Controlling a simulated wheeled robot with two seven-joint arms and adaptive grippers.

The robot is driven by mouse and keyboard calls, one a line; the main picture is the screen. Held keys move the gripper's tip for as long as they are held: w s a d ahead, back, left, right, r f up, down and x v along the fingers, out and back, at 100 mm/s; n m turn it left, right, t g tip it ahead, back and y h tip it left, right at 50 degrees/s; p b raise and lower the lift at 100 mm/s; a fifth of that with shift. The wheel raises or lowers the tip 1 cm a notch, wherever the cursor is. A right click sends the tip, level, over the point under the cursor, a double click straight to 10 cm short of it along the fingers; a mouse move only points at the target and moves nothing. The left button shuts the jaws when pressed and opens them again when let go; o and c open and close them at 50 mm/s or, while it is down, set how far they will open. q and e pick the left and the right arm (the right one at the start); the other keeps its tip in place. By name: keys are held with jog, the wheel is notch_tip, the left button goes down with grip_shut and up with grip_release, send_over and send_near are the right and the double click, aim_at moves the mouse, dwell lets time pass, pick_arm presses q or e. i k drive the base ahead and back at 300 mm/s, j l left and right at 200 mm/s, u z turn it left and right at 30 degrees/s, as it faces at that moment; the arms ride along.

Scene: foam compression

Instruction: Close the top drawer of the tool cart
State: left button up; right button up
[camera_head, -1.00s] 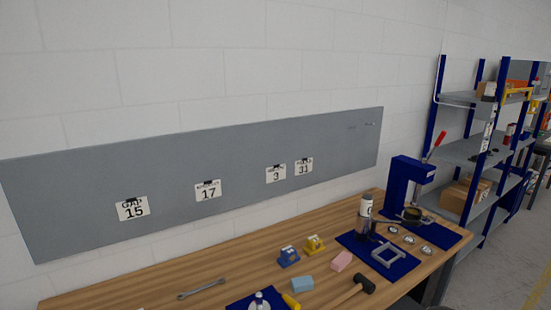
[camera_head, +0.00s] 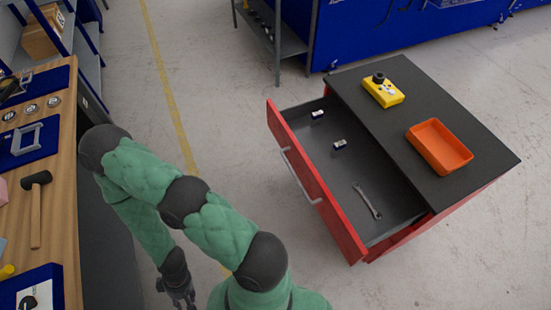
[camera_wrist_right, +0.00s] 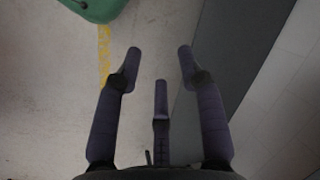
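The tool cart (camera_head: 480,182) stands at the right in the head view, with red sides and a dark top. Its top drawer (camera_head: 318,187) is pulled out toward the left, with a red front and a grey bar handle (camera_head: 301,176). A wrench (camera_head: 367,201) and two small dark-and-white items lie inside it. My right gripper (camera_head: 180,300) hangs low at the bottom, left of the drawer and well apart from it. In the right wrist view its fingers (camera_wrist_right: 160,80) are spread with nothing between them. My left gripper is not in view.
An orange tray (camera_head: 440,147) and a yellow device (camera_head: 383,91) sit on the cart top. A wooden workbench (camera_head: 62,170) with a mallet (camera_head: 36,205) runs along the left edge. Bare floor (camera_head: 215,110) lies between bench and cart.

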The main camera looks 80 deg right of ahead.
aim_at(325, 181)
jog(key=z, duration=3.1)
jog(key=i+j+z, duration=0.1)
jog(key=j+z, duration=0.5)
jog(key=j, duration=0.25)
